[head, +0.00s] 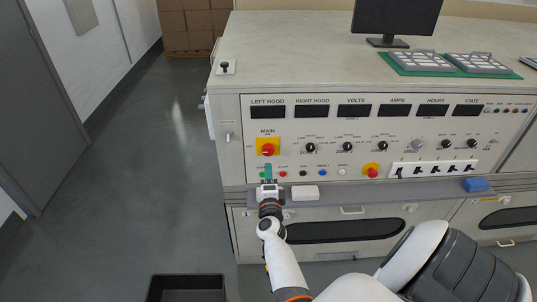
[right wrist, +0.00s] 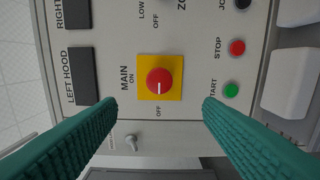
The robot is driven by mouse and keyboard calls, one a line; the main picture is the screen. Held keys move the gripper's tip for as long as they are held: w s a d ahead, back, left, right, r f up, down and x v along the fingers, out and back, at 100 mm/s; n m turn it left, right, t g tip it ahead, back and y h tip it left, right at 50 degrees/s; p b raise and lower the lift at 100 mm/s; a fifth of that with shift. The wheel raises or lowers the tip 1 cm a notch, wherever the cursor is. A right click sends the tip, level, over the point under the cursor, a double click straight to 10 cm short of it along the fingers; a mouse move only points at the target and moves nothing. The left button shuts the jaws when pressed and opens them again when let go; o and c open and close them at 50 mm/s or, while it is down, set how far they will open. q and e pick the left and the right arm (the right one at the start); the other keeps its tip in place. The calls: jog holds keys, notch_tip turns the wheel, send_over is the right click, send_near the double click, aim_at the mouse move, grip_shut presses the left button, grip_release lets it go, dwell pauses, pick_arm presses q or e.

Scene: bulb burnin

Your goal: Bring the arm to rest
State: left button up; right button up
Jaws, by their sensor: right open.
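My right gripper (head: 268,172) is in front of the lower left part of the control panel (head: 410,103) in the head view. In the right wrist view its two green fingers (right wrist: 160,110) are spread apart with nothing between them. The red MAIN knob (right wrist: 160,82) on its yellow plate lies beyond the gap, apart from the fingers. The knob also shows in the head view (head: 267,149), just above the gripper. A green START button (right wrist: 231,90) and a red STOP button (right wrist: 237,47) are near the right finger in the wrist view. My left gripper is out of view.
A narrow ledge (head: 350,196) runs below the panel, with a white block (head: 305,192) and a blue block (head: 476,184) on it. A monitor (head: 396,18) and trays on green mats (head: 415,63) stand on top. A black bin (head: 186,288) is on the floor. The left floor is clear.

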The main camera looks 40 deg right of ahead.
jog(key=shift+f, duration=0.1)
dwell(0.4)
jog(key=s+a+f+n+g+y, duration=0.1)
jog(key=s+a+f+n+y, duration=0.2)
jog(key=a+f+n, duration=0.45)
jog(key=s+a+f+n+g+y, duration=0.1)
jog(key=s+a+f+n+y, duration=0.25)
jog(key=f, duration=0.65)
jog(key=s+a+f+n+g+y, duration=0.1)
jog(key=s+a+f+n+y, duration=0.3)
jog(key=a+f, duration=0.4)
jog(key=s+a+f+n+g+y, duration=0.25)
jog(key=s+f+n+g, duration=0.4)
jog(key=s+f, duration=0.8)
jog(key=s+f+n+g, duration=0.1)
jog(key=s+n, duration=0.2)
jog(key=s, duration=0.7)
jog(key=s+f+n+g+h, duration=0.1)
jog(key=s+n, duration=0.3)
jog(key=s, duration=0.6)
jog(key=shift+d+f+g, duration=0.3)
jog(key=shift+f+g, duration=0.35)
jog(key=shift+f, duration=0.05)
